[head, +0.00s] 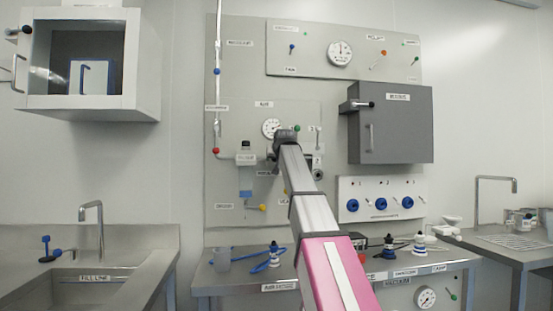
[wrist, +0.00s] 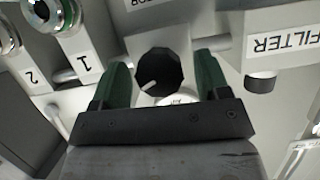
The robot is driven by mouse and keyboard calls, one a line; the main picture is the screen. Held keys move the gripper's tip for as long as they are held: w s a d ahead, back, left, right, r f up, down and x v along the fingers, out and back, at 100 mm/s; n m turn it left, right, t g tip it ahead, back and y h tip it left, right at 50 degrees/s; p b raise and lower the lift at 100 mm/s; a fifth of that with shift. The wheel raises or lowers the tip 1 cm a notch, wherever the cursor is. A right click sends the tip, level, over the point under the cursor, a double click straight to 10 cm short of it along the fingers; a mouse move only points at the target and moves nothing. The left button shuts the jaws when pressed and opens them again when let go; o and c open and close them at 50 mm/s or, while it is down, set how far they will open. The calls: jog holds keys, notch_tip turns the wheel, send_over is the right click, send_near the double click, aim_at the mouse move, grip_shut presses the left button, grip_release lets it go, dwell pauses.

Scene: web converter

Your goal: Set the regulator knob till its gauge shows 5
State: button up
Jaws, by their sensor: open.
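The regulator knob (wrist: 159,72) is black and many-sided, with a white pointer mark toward its lower left in the wrist view. My gripper (wrist: 160,62) is open, its two green fingers on either side of the knob with a visible gap on each side. A white round gauge (wrist: 180,98) shows only as a sliver behind the gripper body there, so its reading is hidden. In the head view, the gauge (head: 270,127) on the wall panel is partly covered by my arm, and its needle is too small to read. My gripper (head: 285,137) is mostly hidden there by my own wrist.
Metal fittings marked 1 (wrist: 66,16) and 2 (wrist: 8,38) stand at left. A grey cabinet (head: 405,125) juts out right of my arm.

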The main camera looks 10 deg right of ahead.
jog(key=c, duration=0.9)
jog(key=shift+a+n+h, duration=0.15)
jog(key=shift+n+h, duration=1.25)
jog(key=shift+n, duration=0.8)
jog(key=o, duration=0.9)
